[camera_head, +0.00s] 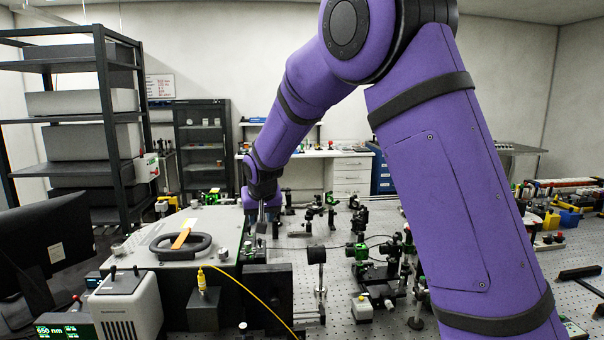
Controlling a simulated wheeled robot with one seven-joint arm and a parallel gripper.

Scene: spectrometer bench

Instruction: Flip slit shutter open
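A light grey spectrometer housing (128,250) sits at the left of the bench, with a dark ring-shaped handle (166,250) and an orange strip on its top. My purple arm reaches in from the right, and my gripper (262,222) points down at the housing's right edge. Dark small parts (252,252) lie just below the gripper at that edge. I cannot make out which of them is the slit shutter or how it stands. The fingers are too small and dark to tell whether they are open or touching anything.
A yellow cable (250,292) runs from a fitting in front of the housing. Optical posts and mounts (360,250) crowd the bench right of the gripper. A monitor (48,240) and a small grey instrument (125,308) stand at the left.

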